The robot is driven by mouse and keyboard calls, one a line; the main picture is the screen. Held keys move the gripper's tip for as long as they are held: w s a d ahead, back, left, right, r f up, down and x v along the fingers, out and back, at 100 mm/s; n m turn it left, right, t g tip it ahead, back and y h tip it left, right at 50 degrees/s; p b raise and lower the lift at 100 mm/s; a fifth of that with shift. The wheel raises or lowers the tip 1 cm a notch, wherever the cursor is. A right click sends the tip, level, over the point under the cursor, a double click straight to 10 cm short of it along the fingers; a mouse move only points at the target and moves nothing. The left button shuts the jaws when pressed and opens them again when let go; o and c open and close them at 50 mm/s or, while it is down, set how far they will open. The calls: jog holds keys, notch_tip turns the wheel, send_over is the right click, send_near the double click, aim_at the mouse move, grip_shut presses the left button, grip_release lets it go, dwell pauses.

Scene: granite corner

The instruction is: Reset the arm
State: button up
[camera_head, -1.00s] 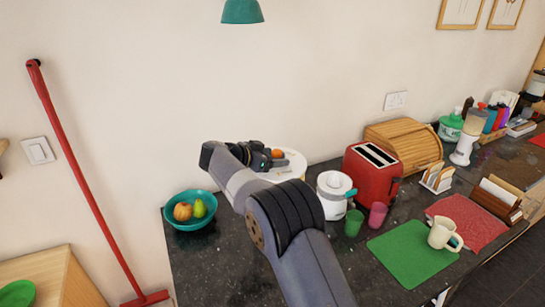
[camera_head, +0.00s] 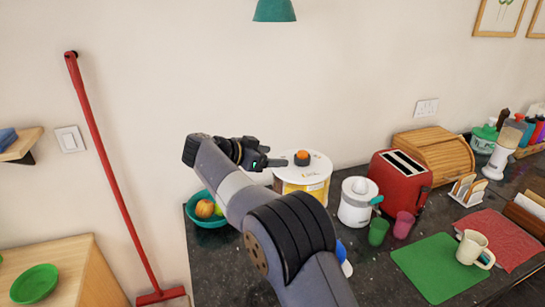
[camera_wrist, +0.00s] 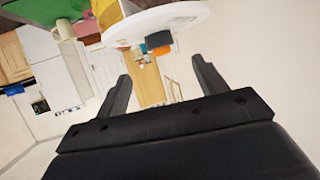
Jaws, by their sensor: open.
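My gripper (camera_head: 262,155) is held up in the head view, in front of the wall and just left of the white canister lid. Its jaws are open with nothing between them, as the wrist view (camera_wrist: 160,72) shows. My arm reaches up from the bottom of the head view and covers part of the counter and of the teal fruit bowl (camera_head: 207,222). The white canister (camera_head: 302,177) with an orange knob stands to the right of the gripper. It also shows upside down at the top of the wrist view (camera_wrist: 165,20), apart from the fingers.
On the dark counter (camera_head: 350,290) stand a white juicer (camera_head: 357,203), a red toaster (camera_head: 399,182), cups, a wooden bread box (camera_head: 435,153), a green mat (camera_head: 438,266) and a cream mug (camera_head: 474,247). A red broom (camera_head: 110,175) leans at left. A teal lamp (camera_head: 274,10) hangs above.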

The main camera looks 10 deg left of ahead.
aim_at(299, 158)
jog(key=p+x, duration=0.2)
jog(key=x, duration=0.9)
jog(key=shift+r, duration=0.1)
